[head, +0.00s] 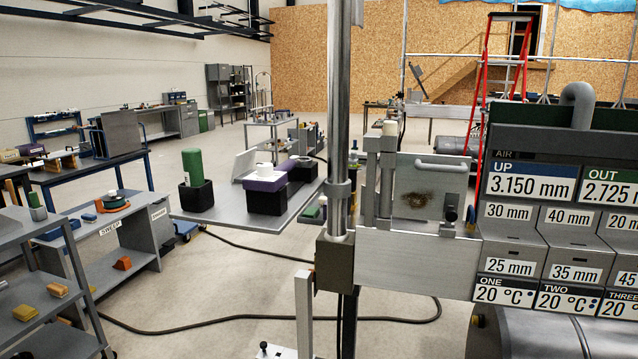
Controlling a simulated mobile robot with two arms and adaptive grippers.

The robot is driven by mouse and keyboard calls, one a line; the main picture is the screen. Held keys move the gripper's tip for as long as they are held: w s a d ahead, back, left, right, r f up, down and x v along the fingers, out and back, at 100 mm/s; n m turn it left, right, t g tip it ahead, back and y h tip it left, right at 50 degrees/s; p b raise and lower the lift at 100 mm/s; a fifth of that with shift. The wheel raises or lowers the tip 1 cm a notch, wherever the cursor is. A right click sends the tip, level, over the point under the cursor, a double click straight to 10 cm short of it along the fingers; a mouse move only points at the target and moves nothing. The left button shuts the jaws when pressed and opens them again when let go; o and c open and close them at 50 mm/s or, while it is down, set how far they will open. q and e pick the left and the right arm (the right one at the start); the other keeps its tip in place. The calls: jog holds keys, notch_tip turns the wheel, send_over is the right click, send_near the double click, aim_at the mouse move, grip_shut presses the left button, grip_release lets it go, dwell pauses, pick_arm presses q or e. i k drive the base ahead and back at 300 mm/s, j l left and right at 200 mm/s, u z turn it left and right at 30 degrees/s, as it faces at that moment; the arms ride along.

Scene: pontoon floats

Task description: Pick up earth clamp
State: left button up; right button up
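I cannot make out an earth clamp for certain in the head view. A black cable (240,318) loops over the floor and passes behind the metal post, and I cannot tell what its ends are fixed to. Neither my left nor my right gripper is in view.
A metal post (339,95) stands close in the middle. At right is a grey cabinet with labelled drawers (510,218). A grey table (228,212) carries a green cylinder (192,165) and dark boxes. A shelf unit (85,298) stands at left. Open floor (200,285) lies between.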

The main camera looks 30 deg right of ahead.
aim_at(352, 170)
jog(key=i+u, duration=0.25)
jog(key=i, duration=0.3)
jog(key=i+u, duration=0.25)
jog(key=i, duration=0.35)
jog(key=i+l+u, duration=0.25)
jog(key=i, duration=0.3)
jog(key=i+j+z, duration=0.1)
jog(key=i+z, duration=0.15)
jog(key=i, duration=0.35)
jog(key=i+j+z, duration=0.25)
jog(key=i, duration=0.35)
jog(key=l, duration=0.1)
